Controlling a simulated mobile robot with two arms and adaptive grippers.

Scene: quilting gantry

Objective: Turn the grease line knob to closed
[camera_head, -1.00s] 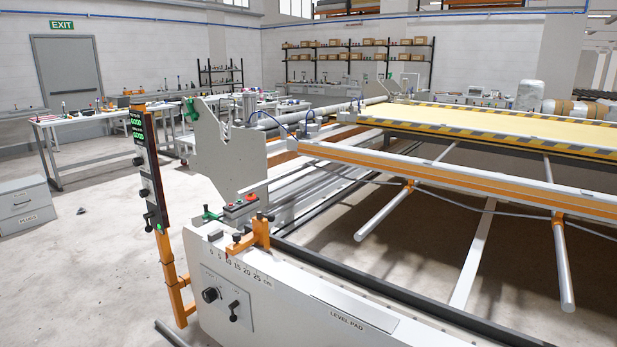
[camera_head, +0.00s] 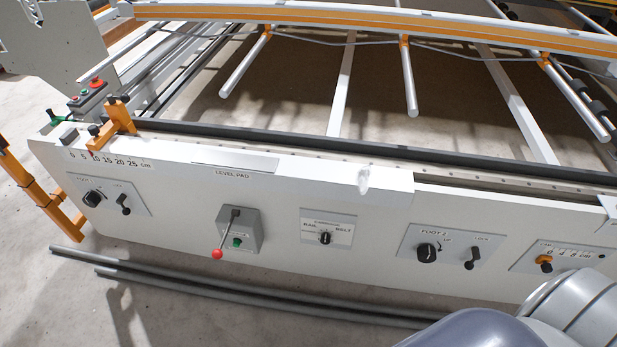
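A small black knob (camera_head: 325,238) sits on a pale plate (camera_head: 342,228) on the white front panel. The plate reads RAIL on the left and BELT on the right. Its other lettering is too small to read, so I cannot confirm it is the grease line knob or tell its exact setting. Neither of my grippers is in view. A grey rounded part of my own arm shows in the lower right corner, apart from the knob.
Left of the knob is a red-tipped lever (camera_head: 218,253) on a grey box with a green button. FOOT 2 knob (camera_head: 427,253) and LOCK lever (camera_head: 472,258) are to the right. An orange knob (camera_head: 544,262) is further right. Dark rails (camera_head: 200,285) lie on the floor below.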

